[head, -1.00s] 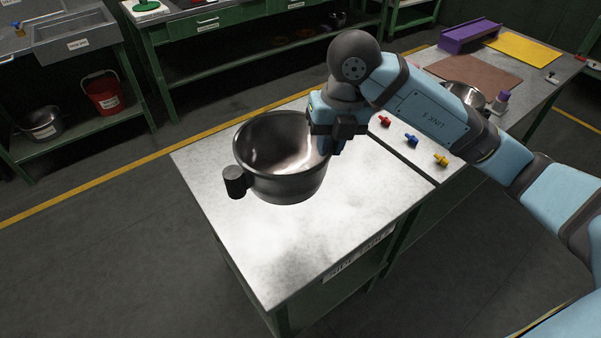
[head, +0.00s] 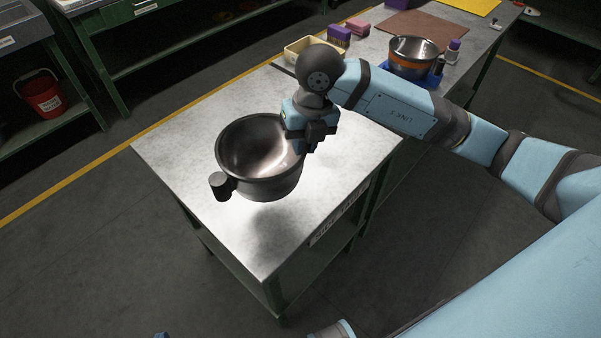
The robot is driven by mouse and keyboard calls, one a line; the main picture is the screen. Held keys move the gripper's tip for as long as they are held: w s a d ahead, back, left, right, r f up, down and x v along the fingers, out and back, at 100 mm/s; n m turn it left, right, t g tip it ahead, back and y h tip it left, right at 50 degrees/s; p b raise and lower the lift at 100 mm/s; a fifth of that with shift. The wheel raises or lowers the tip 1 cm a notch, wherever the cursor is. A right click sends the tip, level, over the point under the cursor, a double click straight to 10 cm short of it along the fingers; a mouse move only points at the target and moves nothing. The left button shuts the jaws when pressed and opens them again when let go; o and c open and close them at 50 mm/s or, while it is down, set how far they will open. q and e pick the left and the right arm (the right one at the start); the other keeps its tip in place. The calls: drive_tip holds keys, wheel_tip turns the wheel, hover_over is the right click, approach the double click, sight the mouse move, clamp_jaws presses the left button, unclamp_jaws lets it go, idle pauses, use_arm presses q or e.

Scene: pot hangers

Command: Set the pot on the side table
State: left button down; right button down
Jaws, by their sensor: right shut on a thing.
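The dark metal pot (head: 259,160) is in the middle of the head view, open side up, with a short black handle (head: 220,186) at its lower left. My right gripper (head: 308,142) is shut on the pot at its right side, where the fingers and the far handle are largely hidden. The pot is over the side table (head: 170,150), a grey metal top with a label on its front edge. A shadow shows on the top below the pot; I cannot tell whether its base touches. My left gripper is not in view.
A red bucket (head: 42,97) stands on a shelf at left. The side table around the pot is clear.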

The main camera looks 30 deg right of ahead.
wheel_tip(320, 180, down, 11)
drive_tip(key=shift+f, duration=0.1)
idle(0.4)
drive_tip(key=shift+f+b, duration=0.1)
drive_tip(key=shift+b, duration=0.2)
drive_tip(key=c, duration=1.1)
unclamp_jaws()
drive_tip(key=shift+c, duration=0.2)
